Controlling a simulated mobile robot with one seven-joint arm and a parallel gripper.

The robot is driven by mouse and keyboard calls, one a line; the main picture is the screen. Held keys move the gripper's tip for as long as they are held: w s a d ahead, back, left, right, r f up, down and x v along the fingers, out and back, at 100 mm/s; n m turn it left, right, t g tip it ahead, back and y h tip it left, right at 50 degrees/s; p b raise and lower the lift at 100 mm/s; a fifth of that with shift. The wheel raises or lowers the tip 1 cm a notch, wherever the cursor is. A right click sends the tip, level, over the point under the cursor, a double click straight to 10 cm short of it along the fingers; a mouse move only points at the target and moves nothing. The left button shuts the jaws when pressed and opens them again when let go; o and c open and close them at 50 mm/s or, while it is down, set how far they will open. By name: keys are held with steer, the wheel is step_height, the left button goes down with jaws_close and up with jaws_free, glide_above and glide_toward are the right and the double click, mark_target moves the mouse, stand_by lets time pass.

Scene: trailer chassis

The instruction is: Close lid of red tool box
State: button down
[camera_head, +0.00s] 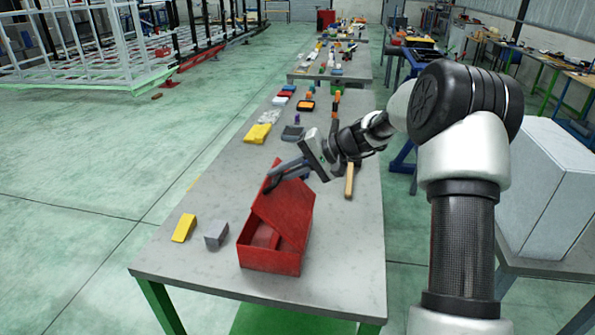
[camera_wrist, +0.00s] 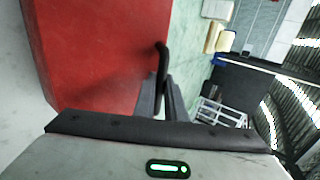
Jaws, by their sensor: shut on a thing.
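The red tool box (camera_head: 268,261) stands near the front of the grey workbench. Its red lid (camera_head: 285,210) is tilted up, partly open, leaving a gap at the left of the box. My gripper (camera_head: 270,184) is at the lid's upper edge, reaching in from the right. In the wrist view the red lid (camera_wrist: 100,50) fills the upper left, and a thin black handle-like part (camera_wrist: 161,58) stands at its edge. My two fingers (camera_wrist: 162,88) are close together around that part. Their exact contact is partly hidden.
A yellow block (camera_head: 184,228) and a grey block (camera_head: 215,234) lie left of the tool box. A hammer-like tool with a wooden handle (camera_head: 349,180) lies behind at the right. Several small items crowd the far workbench (camera_head: 228,190). The bench's front right is clear.

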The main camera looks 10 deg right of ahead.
steer(key=w+a+f+g+h+b, duration=0.1)
steer(key=a+f+h, duration=0.3)
steer(key=a+f, duration=0.5)
steer(key=shift+w+f, duration=0.9)
steer(key=c, duration=1.8)
jaws_free()
steer(key=shift+f, duration=0.1)
steer(key=shift+d, duration=0.1)
